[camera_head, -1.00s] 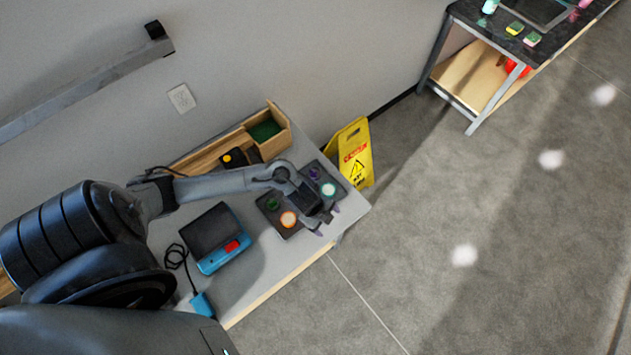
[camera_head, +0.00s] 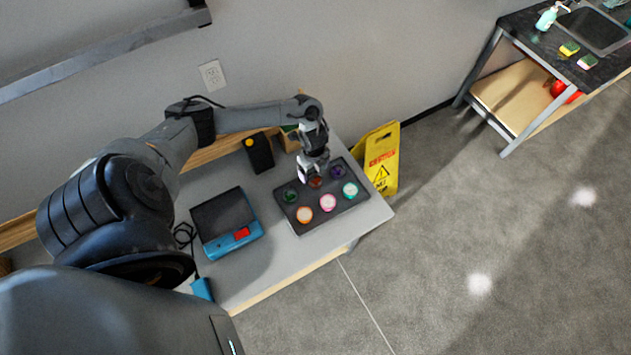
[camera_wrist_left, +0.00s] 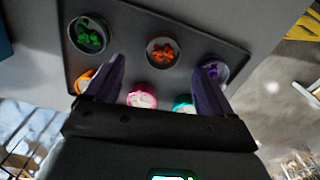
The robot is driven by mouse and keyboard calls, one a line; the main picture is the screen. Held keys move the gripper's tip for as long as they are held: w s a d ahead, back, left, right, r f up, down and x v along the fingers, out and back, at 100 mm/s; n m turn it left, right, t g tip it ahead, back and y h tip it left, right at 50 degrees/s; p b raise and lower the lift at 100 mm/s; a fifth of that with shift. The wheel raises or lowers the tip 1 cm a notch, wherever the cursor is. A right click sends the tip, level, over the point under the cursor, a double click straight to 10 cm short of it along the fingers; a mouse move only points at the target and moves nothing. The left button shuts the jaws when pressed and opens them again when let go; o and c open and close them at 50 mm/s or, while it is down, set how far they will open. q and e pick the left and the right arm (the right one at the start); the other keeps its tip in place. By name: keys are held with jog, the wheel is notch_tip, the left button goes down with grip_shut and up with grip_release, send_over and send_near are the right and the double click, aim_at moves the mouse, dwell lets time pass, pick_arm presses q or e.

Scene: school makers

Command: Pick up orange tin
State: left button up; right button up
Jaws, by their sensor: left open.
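A dark tray (camera_head: 325,212) on the grey table holds several round tins in two rows. One tin with orange contents (camera_wrist_left: 162,50) is in the middle of the back row; it shows partly below my gripper in the head view (camera_head: 315,182). Another tin with an orange rim and pale contents (camera_head: 304,214) is in the front row; in the left wrist view my finger partly hides it (camera_wrist_left: 85,80). My left gripper (camera_head: 313,174) is open above the tray's back row. In the wrist view its fingers point toward the orange-filled tin, which appears just beyond and between the tips. My right gripper is out of view.
Neighbouring tins are green (camera_head: 289,196), purple (camera_head: 337,172), pink (camera_head: 328,202) and teal (camera_head: 350,190). A blue and black device (camera_head: 228,232) lies left of the tray. A black object with a yellow top (camera_head: 259,155) stands behind. A yellow floor sign (camera_head: 383,155) is beyond the table's right end.

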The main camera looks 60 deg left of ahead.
aim_at(315, 179)
pick_arm(q)
jog(key=shift+w+d+f, duration=0.1)
jog(key=shift+w+f, duration=0.05)
jog(key=shift+f, duration=1.3)
jog(key=shift+w+f, duration=0.1)
jog(key=shift+f, duration=1.35)
jog(key=c, duration=1.1)
jog(key=shift+r, duration=0.1)
